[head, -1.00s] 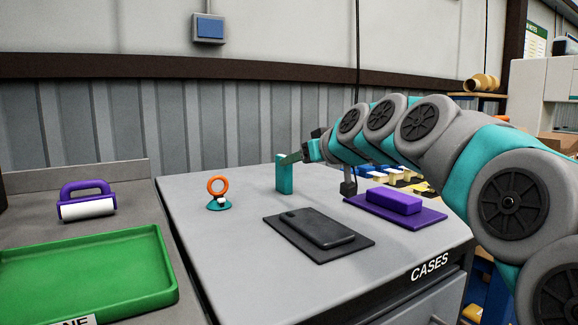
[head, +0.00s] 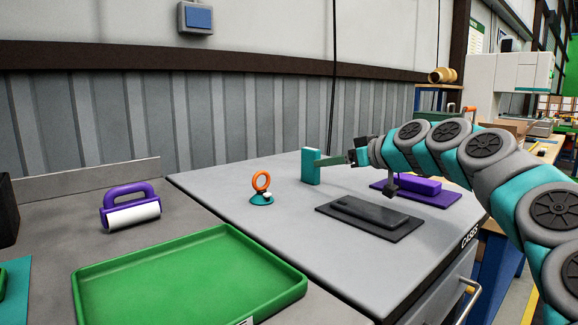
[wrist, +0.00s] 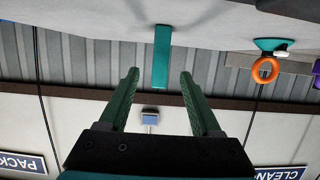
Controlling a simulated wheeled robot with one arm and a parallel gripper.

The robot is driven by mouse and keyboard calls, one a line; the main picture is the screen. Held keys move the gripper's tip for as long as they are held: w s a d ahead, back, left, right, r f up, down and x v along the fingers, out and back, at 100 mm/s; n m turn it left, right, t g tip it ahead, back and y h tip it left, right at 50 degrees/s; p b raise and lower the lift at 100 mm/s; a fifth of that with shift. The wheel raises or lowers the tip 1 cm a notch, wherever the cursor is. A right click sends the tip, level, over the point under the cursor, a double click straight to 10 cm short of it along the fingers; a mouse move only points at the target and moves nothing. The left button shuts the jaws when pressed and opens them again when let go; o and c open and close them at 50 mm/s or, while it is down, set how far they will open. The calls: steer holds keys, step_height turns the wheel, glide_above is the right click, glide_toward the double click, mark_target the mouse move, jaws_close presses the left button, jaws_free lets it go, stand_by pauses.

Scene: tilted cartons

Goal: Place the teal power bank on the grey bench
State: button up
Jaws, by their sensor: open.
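The teal power bank (head: 311,168) stands upright on the light grey top of the bench (head: 290,262) marked CASES, toward its back edge. My gripper (head: 325,163) is open at the right of the power bank, its fingers level with the bank's upper part. In the wrist view, which is upside down, the power bank (wrist: 162,52) shows in line with the gap between my open fingers (wrist: 160,73). The fingers stand apart from its sides, with a gap on each side. Nothing is held.
An orange ring on a teal base (head: 262,187) stands left of the power bank. A dark phone-like slab (head: 373,212) on a dark mat and a purple block (head: 418,187) on a purple mat lie under my arm. A green tray (head: 190,281) and purple roller (head: 131,207) are at left.

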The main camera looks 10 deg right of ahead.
mark_target(310, 162)
steer(key=shift+x, duration=1.2)
steer(key=shift+p+x, duration=0.8)
steer(key=shift+x, duration=1.85)
steer(key=shift+r, duration=0.15)
steer(key=shift+c, duration=0.3)
jaws_close()
